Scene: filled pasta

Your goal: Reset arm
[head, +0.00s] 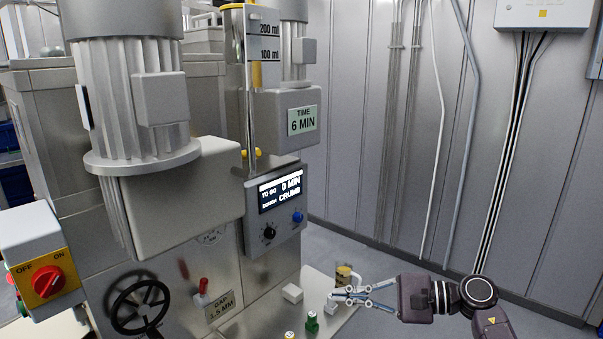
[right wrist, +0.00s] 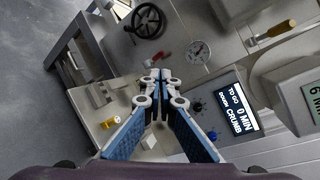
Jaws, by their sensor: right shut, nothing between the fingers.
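My right gripper (head: 350,297) reaches in from the right of the head view, over the small shelf at the front of the machine. Its blue-padded fingers are shut and empty. In the right wrist view the fingertips (right wrist: 158,78) meet, with the machine's front panel behind them. The display (head: 280,192) reads "TO GO 0 MIN, DOUGH CRUMB"; it also shows in the right wrist view (right wrist: 237,108). My left gripper is not in view.
A yellow-and-dark cylinder (head: 344,274), a white block (head: 292,293) and a green button (head: 312,322) are close to the right gripper. The handwheel (head: 140,304), red lever (head: 203,286) and red switch (head: 47,281) are on the machine. Floor on the right is clear.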

